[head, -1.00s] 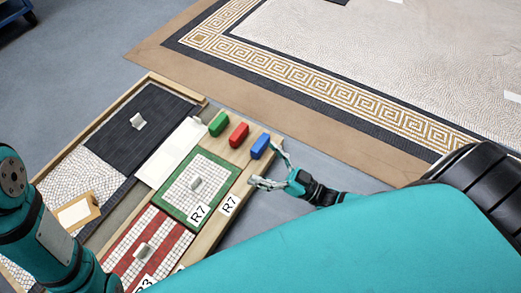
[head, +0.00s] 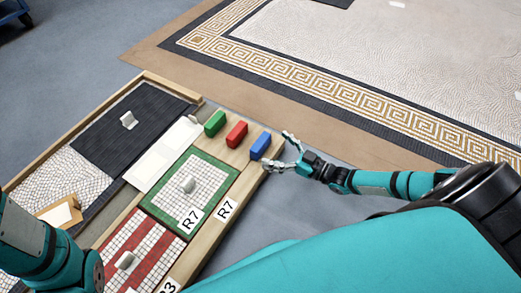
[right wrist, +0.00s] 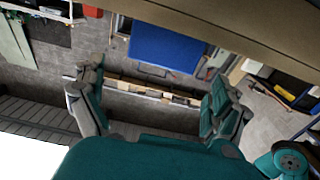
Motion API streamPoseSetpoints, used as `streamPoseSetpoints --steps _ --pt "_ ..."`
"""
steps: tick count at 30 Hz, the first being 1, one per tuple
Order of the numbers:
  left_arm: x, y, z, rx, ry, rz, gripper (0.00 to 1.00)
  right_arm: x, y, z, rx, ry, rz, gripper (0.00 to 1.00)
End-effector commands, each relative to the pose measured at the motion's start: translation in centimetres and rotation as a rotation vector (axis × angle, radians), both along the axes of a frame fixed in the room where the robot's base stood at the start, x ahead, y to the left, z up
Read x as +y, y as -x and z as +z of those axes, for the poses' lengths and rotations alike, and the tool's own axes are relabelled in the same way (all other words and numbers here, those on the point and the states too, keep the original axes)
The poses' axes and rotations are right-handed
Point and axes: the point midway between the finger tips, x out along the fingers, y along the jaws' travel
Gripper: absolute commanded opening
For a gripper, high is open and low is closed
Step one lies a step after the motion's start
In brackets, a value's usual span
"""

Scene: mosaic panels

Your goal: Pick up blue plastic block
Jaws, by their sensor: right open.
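The blue plastic block (head: 261,145) stands on the wooden ledge at the right end of a row of blocks. My right gripper (head: 278,151) is open, just to the right of the blue block, with its fingers pointing left towards it. In the right wrist view the blue block (right wrist: 165,46) shows ahead, between the directions of the two spread fingers (right wrist: 157,75). No contact between fingers and block is visible. My left arm shows at the left edge of the head view; its gripper is out of the picture.
A red block (head: 237,134) and a green block (head: 215,123) stand left of the blue one. A green-bordered mosaic panel (head: 158,205) and a red-and-white panel (head: 112,236) lie nearer. Bare grey floor is right of the ledge.

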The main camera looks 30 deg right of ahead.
Motion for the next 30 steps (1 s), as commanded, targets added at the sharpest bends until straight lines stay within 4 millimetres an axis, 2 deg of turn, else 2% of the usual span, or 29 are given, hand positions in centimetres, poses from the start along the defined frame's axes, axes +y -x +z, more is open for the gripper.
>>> streamPoseSetpoints --steps 5,15,25,26,30 --pt "0.0 0.0 -0.8 -0.001 0.000 0.000 0.29 0.6 -0.9 -0.2 0.000 -0.001 0.000 1.00" --pt "0.0 0.0 -4.8 0.001 -0.001 -0.001 0.29 2.7 -4.3 -0.9 -0.003 -0.001 0.000 1.00" --pt "0.0 -0.1 -4.9 0.003 -0.001 0.001 0.29 3.1 -5.0 -0.4 0.001 0.000 -0.001 1.00" --pt "0.0 -0.1 -4.9 0.003 -0.001 0.001 0.29 3.1 -5.0 -0.4 0.001 0.000 -0.001 0.99" --pt "0.0 -0.1 -4.9 0.003 -0.001 0.001 0.29 3.1 -5.0 -0.5 0.001 0.000 -0.001 0.80"
